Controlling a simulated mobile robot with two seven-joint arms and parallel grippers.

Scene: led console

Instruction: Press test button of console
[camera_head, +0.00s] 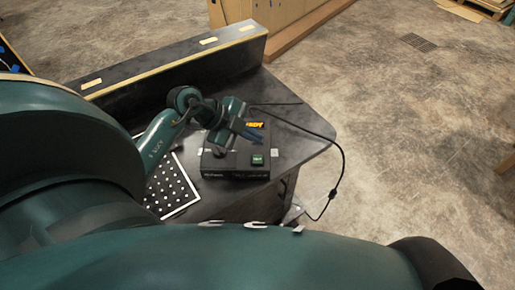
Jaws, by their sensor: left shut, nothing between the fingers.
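The console (236,167) is a dark box on the dark table, with an orange lit display (254,125) at its back right. A green button with small lettering (258,160) sits at its front right; I cannot read the lettering. My left arm reaches in from the left, and my left gripper (252,136) is shut and empty. It hangs over the console's upper part, between the lit display and the green button in the picture. I cannot tell whether it touches the console. My left arm and gripper hide part of the console's top. My right gripper is not in view.
A black cable (341,165) runs from the console over the table's right edge. A dark raised ledge (180,72) closes the table's back. The tabletop right of the console (300,140) is clear.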

